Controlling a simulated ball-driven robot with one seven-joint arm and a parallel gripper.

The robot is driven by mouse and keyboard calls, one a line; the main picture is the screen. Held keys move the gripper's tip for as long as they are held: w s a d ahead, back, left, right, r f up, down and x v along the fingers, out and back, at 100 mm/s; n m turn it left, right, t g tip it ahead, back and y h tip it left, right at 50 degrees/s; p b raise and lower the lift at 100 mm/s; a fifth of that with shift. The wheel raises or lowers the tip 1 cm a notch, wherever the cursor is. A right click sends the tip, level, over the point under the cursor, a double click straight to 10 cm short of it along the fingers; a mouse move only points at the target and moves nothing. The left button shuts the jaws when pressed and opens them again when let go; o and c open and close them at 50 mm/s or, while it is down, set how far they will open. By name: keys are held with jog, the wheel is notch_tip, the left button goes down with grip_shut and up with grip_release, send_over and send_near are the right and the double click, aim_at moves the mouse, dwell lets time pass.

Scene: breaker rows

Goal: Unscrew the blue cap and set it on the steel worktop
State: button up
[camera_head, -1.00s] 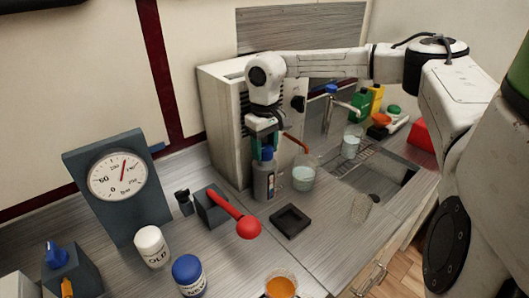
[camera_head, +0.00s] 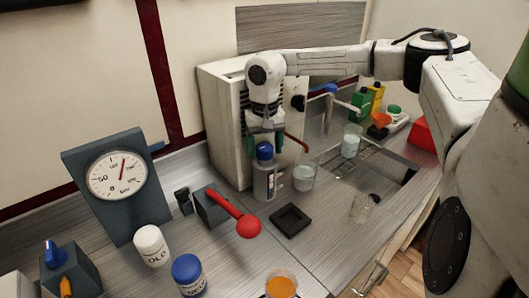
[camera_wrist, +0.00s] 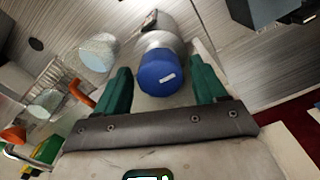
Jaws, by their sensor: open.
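The blue cap (camera_head: 264,151) sits on top of a grey bottle (camera_head: 264,182) that stands upright on the steel worktop (camera_head: 330,240). My gripper (camera_head: 265,143) is at the cap, with green fingers spread to either side of it. In the wrist view the cap (camera_wrist: 162,74) lies between the fingers, with visible gaps on both sides, and the grey bottle neck (camera_wrist: 160,43) shows beyond it. My gripper is open and holds nothing. Whether the cap is loose on its thread cannot be told.
A glass beaker (camera_head: 304,176) stands close right of the bottle, and a black square tray (camera_head: 291,220) in front. A red-knobbed lever (camera_head: 247,226) is to the left. Bare worktop lies around the tray; the sink (camera_head: 392,175) is at right.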

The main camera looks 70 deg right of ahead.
aim_at(265, 146)
jog(key=m, duration=0.6)
jog(key=m+b, duration=0.1)
jog(key=m, duration=0.6)
jog(key=shift+c, duration=0.2)
jog(key=c, duration=0.9)
jog(key=shift+o, duration=0.2)
jog(key=shift+n+p, duration=0.3)
jog(key=shift+n, duration=1)
jog(key=shift+r, duration=0.1)
jog(key=shift+r+p, duration=1.65)
jog(key=shift+r, duration=0.75)
